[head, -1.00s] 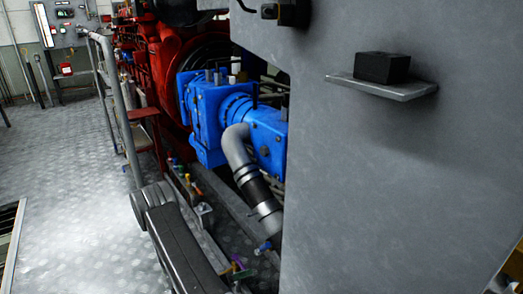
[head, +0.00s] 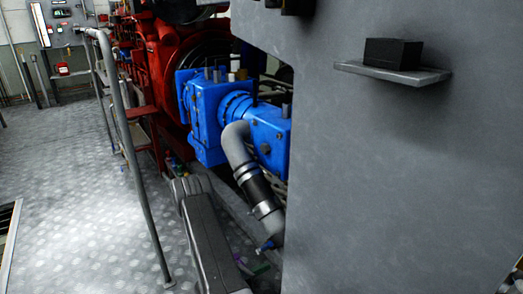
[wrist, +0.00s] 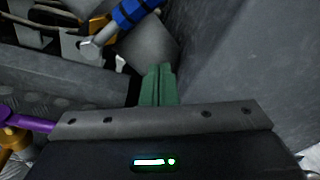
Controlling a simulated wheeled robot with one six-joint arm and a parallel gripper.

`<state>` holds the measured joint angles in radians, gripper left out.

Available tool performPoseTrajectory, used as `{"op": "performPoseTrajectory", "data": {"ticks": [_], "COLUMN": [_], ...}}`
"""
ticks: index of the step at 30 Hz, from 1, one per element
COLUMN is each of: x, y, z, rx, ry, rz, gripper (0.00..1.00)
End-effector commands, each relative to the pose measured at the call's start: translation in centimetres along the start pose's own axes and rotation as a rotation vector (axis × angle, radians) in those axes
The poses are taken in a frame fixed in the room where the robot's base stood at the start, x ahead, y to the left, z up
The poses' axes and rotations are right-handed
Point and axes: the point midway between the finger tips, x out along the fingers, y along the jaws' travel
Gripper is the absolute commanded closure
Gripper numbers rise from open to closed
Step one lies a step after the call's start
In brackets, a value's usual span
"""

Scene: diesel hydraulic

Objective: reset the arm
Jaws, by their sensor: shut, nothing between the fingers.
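My gripper (wrist: 158,86) shows in the wrist view as two green fingers pressed together, with nothing between them. A dark grey wall-like surface (wrist: 240,55) is to the right of the fingers. A blue-banded part (wrist: 135,12) lies beyond them at the top. In the head view, a long dark grey link, which looks like part of my arm (head: 208,235), reaches up from the bottom edge beside the machinery. I cannot clearly make out my gripper in the head view.
A large grey panel (head: 390,180) fills the right, with a black block (head: 392,52) on a small shelf (head: 390,74). Blue machinery (head: 210,115) and a grey pipe (head: 250,170) stand left of it. A handrail (head: 128,140) borders open floor (head: 70,200) at left.

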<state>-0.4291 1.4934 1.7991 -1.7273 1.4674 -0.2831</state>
Motion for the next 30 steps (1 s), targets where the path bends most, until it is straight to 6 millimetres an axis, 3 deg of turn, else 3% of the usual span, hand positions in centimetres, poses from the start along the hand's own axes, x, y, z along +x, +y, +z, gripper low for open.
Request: {"op": "performPoseTrajectory", "data": {"ticks": [15,30], "x": [1.0,1.0], "y": [0.7,0.8], "z": [-1.9,-2.1], "rx": [0.319,0.359], "ry": [0.008,0.008], "rz": [0.048,0.054], "gripper": [1.0,1.0]}}
